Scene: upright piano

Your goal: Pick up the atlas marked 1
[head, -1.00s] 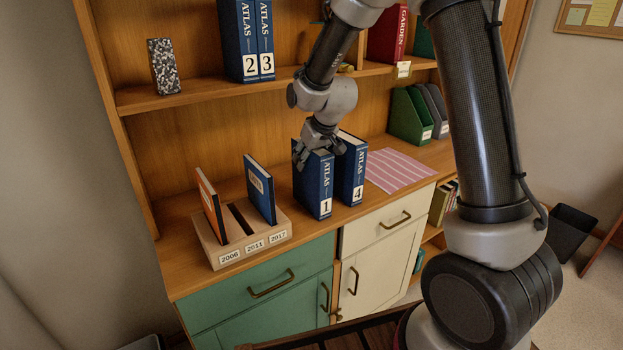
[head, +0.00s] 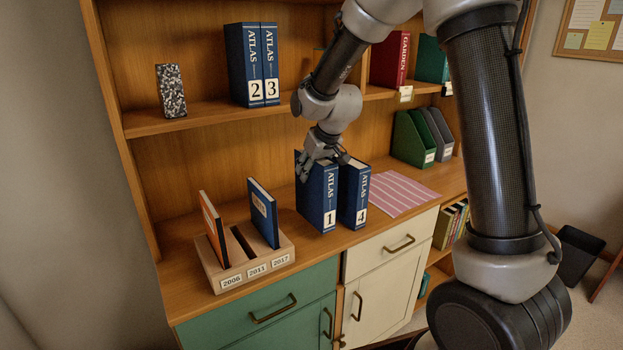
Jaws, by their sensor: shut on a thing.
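The atlas marked 1 (head: 329,205) is a blue book standing upright on the cabinet counter, with its spine facing me. The atlas marked 4 (head: 356,196) stands close on its right. My gripper (head: 318,167) is at the top of atlas 1, shut on it from above. The fingers partly hide the top edges of the book. I cannot tell whether the book's foot is clear of the counter. Atlases 2 (head: 244,65) and 3 (head: 270,62) stand on the upper shelf.
A wooden slotted holder (head: 257,268), labelled 2006, 2011 and 2017, holds an orange book (head: 212,228) and a blue book (head: 263,212) on the left. A pink striped mat (head: 402,194) lies to the right. Green (head: 408,140) and grey file boxes stand behind it.

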